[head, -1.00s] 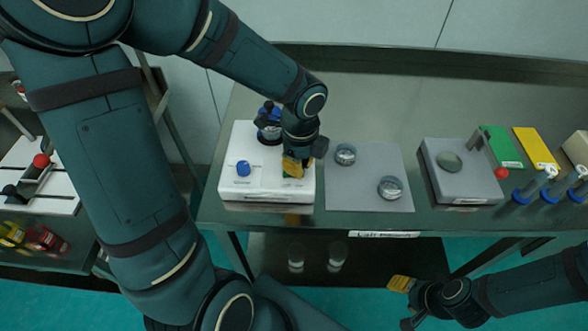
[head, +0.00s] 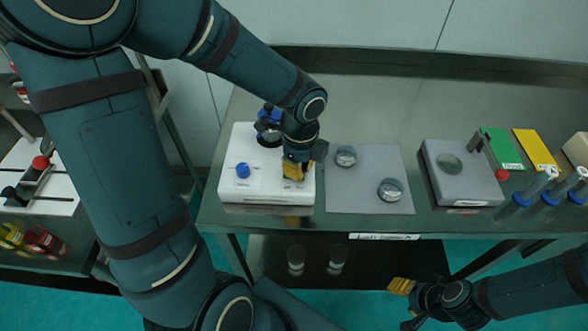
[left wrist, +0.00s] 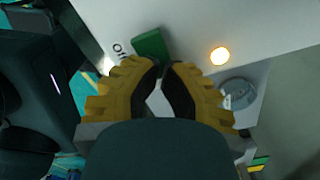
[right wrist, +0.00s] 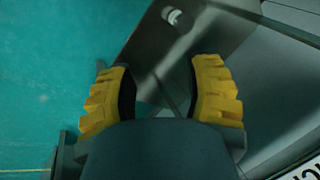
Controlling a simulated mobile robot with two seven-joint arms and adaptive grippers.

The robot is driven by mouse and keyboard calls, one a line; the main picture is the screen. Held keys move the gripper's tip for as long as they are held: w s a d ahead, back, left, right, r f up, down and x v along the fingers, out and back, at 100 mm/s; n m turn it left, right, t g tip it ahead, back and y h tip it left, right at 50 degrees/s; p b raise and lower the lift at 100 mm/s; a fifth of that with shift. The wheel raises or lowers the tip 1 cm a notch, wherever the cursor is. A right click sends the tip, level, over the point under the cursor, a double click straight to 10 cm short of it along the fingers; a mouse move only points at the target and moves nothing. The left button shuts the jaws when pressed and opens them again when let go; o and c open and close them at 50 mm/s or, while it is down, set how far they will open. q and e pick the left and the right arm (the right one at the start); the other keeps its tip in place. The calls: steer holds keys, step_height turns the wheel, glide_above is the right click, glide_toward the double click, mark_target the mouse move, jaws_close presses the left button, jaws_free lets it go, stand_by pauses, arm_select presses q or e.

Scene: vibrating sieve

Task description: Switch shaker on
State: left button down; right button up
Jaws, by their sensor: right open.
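The shaker is a white box (head: 240,190) on the left part of the metal table, with a blue knob (head: 243,170) on its top. In the left wrist view its green switch (left wrist: 150,44) sits beside the printed word "Off", and an orange lamp (left wrist: 219,56) glows to its right. My left gripper (left wrist: 163,66) has its fingertips close together, just at the near end of the switch; I cannot tell whether they touch it. In the head view this gripper (head: 295,172) covers the switch. My right gripper (right wrist: 163,75) is open and empty, below the table's front edge.
A dark and blue fitting (head: 268,125) stands at the shaker's back. Right of the shaker, a grey mat (head: 365,195) holds two glass dishes. Further right are a grey device (head: 462,178), green and yellow blocks (head: 502,148) and blue-based tubes (head: 540,186). The table's back is clear.

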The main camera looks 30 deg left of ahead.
arm_select(q)
step_height(320, 180, up, 2)
steer(key=shift+r+p, duration=0.25)
steer(key=shift+p, duration=0.65)
step_height(320, 180, up, 4)
steer(key=p, duration=0.4)
steer(key=shift+r, duration=0.1)
steer(key=shift+s, duration=0.1)
